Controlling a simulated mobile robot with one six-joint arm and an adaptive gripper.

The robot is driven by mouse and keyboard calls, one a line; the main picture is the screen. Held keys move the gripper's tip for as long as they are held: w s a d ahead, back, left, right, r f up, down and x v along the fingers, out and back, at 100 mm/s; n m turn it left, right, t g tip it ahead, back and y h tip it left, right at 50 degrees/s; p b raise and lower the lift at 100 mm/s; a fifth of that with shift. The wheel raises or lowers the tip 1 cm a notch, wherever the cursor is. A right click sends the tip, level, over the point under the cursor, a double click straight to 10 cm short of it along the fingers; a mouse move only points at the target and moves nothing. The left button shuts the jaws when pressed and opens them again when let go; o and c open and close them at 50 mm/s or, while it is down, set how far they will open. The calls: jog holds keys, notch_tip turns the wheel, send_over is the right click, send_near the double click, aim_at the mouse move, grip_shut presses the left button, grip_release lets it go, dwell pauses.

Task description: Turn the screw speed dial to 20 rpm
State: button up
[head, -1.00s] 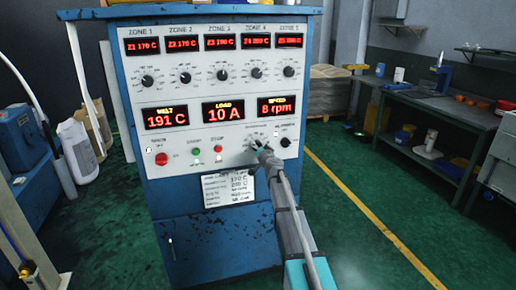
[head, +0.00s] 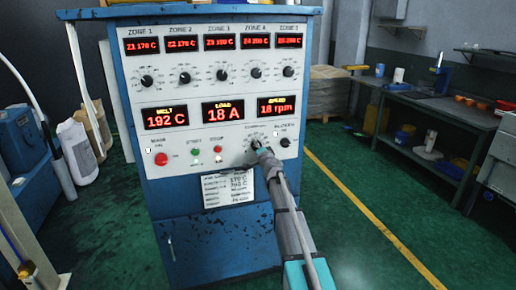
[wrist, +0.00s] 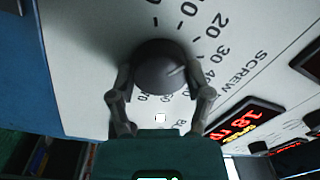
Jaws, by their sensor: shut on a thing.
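The screw speed dial (wrist: 160,62) is a dark round knob on the white panel, with a printed number scale around it in the wrist view. My gripper (wrist: 161,78) is shut on the dial, one finger on each side. In the head view my gripper (head: 258,147) is at the lower right of the panel, and its wrist covers much of the dial. The speed display (head: 276,107) reads 18 rpm in red; part of it also shows in the wrist view (wrist: 241,118).
The load display (head: 223,110) reads 18 A and the melt display (head: 166,117) 192 C. A small black knob (head: 285,142) is just right of the dial. Zone knobs sit above.

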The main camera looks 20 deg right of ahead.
jog(key=o, duration=1.2)
jog(key=shift+c, duration=0.2)
jog(key=shift+n, duration=0.5)
